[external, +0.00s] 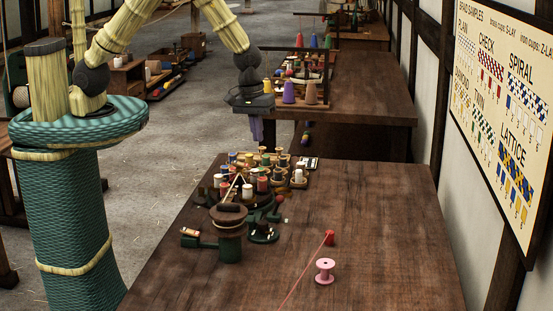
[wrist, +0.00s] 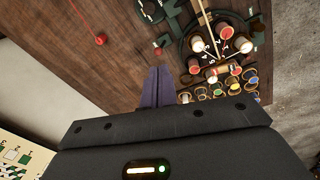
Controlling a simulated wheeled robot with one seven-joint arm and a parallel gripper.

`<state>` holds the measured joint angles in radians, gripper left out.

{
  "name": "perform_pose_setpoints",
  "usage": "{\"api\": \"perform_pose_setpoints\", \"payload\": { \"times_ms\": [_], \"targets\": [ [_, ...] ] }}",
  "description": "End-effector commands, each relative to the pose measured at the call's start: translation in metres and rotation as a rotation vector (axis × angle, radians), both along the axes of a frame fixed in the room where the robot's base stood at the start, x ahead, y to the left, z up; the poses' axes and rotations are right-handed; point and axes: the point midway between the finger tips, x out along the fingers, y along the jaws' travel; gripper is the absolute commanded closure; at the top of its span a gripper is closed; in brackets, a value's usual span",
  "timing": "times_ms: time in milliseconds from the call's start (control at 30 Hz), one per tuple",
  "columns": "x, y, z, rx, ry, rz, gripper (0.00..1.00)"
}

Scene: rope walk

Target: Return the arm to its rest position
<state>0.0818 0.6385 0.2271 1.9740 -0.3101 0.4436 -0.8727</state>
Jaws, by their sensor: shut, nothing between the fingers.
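My gripper (external: 256,130) hangs from the arm past the back left edge of the near table (external: 370,215) in the external view. Its purple fingers point down and are pressed together with nothing between them. In the wrist view the shut fingers (wrist: 158,85) show over the table, beside the spools. The arm is bent, rising from my column at the left and coming down to the gripper. It touches nothing that I can see.
A braiding stand with several spools (external: 262,184) fills the table's left part. A farther table (external: 370,100) holds a rack with cones (external: 289,93). The near table's right side is clear.

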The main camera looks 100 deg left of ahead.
Motion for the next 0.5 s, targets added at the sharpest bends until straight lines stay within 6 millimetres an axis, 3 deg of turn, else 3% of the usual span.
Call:
{"api": "perform_pose_setpoints", "payload": {
  "times_ms": [200, 500],
  "targets": [
    [-0.054, -0.018, 0.041, 0.026, -0.034, -0.373, 1.0],
    [-0.138, -0.036, 0.077, 0.122, -0.081, -0.914, 1.0]
  ]
}}
